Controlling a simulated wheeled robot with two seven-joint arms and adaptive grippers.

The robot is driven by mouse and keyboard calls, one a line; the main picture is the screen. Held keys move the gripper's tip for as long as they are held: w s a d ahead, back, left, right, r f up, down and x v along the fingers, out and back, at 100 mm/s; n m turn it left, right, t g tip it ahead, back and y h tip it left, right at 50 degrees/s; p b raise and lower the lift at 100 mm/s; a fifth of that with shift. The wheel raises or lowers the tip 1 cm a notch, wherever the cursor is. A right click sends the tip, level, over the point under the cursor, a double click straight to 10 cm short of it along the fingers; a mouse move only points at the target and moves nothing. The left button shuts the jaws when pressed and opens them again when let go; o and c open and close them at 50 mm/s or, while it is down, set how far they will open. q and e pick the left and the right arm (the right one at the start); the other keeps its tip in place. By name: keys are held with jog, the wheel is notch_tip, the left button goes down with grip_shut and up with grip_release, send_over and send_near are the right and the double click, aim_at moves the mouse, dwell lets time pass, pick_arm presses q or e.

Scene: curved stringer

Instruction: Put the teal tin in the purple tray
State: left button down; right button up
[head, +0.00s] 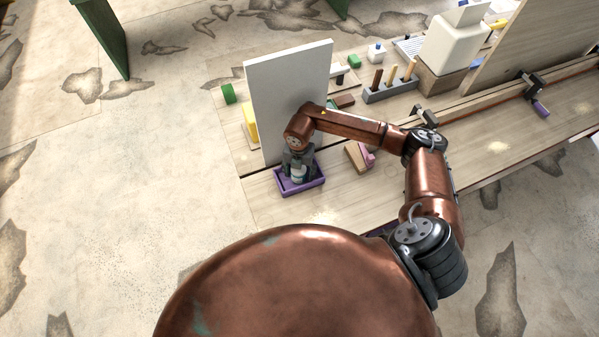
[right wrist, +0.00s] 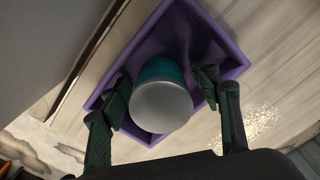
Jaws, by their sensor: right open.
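The teal tin (right wrist: 163,70) has a pale grey top and sits inside the purple tray (right wrist: 215,38) in the right wrist view. My right gripper (right wrist: 162,88) is open, with one finger on each side of the tin and small gaps beside it. In the head view the purple tray (head: 303,186) lies at the near left end of the bench. My right gripper (head: 298,172) points down into it and largely hides the tin. My left gripper is not in view.
A white upright panel (head: 285,95) stands right behind the tray. A wooden block with a pink part (head: 357,157) lies to the right of the tray.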

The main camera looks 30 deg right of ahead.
notch_tip(320, 180, up, 12)
jog(key=shift+r+b, duration=0.1)
jog(key=shift+b, duration=0.4)
dwell(0.4)
